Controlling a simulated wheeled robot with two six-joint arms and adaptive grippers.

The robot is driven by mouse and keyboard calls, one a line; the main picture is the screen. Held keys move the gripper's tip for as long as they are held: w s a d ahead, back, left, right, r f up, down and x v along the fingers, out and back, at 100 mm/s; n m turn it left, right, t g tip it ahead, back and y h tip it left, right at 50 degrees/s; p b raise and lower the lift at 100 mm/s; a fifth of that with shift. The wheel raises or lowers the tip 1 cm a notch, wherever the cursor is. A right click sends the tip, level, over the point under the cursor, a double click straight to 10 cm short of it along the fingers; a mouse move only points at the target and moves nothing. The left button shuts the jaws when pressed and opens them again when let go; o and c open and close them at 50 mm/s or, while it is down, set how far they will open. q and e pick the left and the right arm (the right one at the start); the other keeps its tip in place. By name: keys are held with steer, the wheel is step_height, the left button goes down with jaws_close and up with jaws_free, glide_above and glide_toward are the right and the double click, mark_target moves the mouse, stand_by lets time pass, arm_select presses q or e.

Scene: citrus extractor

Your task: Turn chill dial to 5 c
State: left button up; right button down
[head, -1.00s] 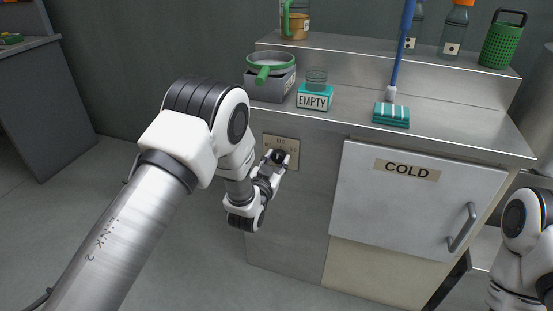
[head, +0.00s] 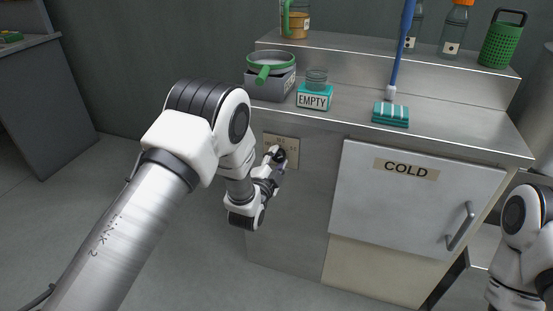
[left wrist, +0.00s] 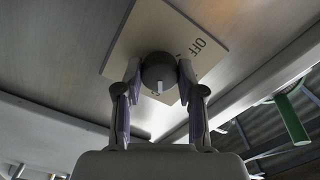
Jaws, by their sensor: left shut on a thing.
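The chill dial (left wrist: 158,72) is a round dark knob with a pale pointer mark, on a beige label plate (left wrist: 205,35). In the left wrist view the plate reads "OFF" at its upper right; its other markings are hidden or too small to read. In the head view the plate (head: 284,143) is on the cabinet front, left of the COLD door. My left gripper (left wrist: 157,85) is shut on the dial, one finger on each side. It also shows in the head view (head: 276,156), covering most of the dial. My right gripper is out of view.
The COLD door (head: 415,220) with its handle (head: 461,226) is shut. Floor left of the cabinet is clear.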

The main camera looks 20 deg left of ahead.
arm_select(q)
steer(key=shift+m, duration=0.6)
steer(key=o, duration=1.1)
steer(key=shift+o, duration=0.2)
steer(key=s, duration=1.2)
steer(key=shift+a, duration=0.2)
